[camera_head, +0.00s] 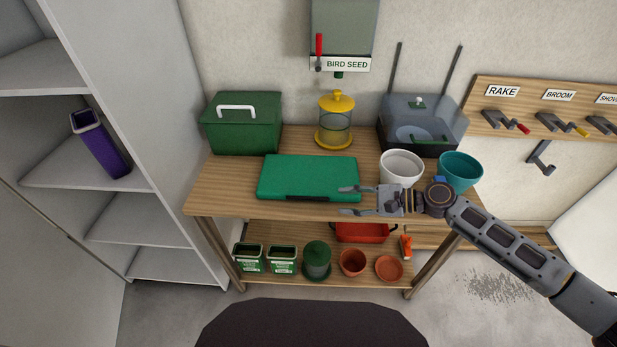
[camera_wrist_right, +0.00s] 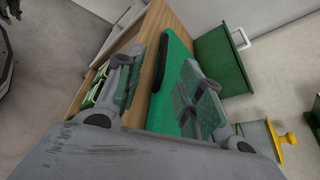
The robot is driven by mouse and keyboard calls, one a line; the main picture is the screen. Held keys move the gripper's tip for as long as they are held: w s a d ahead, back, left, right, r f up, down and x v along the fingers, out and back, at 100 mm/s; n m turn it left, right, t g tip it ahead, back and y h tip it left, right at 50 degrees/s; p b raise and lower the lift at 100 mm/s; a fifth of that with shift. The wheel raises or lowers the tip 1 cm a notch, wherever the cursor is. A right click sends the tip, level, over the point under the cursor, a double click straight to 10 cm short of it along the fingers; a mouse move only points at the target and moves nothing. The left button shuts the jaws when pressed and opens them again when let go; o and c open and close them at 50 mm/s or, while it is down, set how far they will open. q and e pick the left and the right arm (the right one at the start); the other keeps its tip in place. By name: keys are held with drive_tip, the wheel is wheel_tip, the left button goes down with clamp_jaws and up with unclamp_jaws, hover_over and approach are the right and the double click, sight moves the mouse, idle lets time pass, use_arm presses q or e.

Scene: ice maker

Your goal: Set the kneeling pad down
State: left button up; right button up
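The kneeling pad (camera_head: 308,177) is a flat green slab lying on the wooden bench top, with a dark handle slot at its front edge. It also shows behind the fingers in the right wrist view (camera_wrist_right: 176,62). My right gripper (camera_head: 350,201) is at the pad's front right corner, with its fingers pointing left. Its two fingers are spread apart in the right wrist view (camera_wrist_right: 158,92), and nothing is held between them. Whether a finger touches the pad is unclear. My left gripper is not seen in the head view.
A green box (camera_head: 242,131), a yellow feeder (camera_head: 336,120) and a grey clear-lidded bin (camera_head: 415,130) stand behind. White (camera_head: 401,167) and teal (camera_head: 461,170) pots stand to the right. Several pots and tins fill the lower shelf (camera_head: 330,279). A cabinet (camera_head: 150,100) flanks the left.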

drive_tip(key=shift+a, duration=0.1)
drive_tip(key=x, duration=0.7)
drive_tip(key=shift+w+a, duration=0.1)
drive_tip(key=shift+a, duration=0.1)
drive_tip(key=shift+w+a+f, duration=0.1)
drive_tip(key=shift+a+f, duration=0.15)
drive_tip(key=shift+a, duration=0.25)
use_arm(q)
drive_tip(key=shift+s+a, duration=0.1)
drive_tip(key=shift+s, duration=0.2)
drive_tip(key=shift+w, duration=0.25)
use_arm(e)
drive_tip(key=shift+a, duration=0.15)
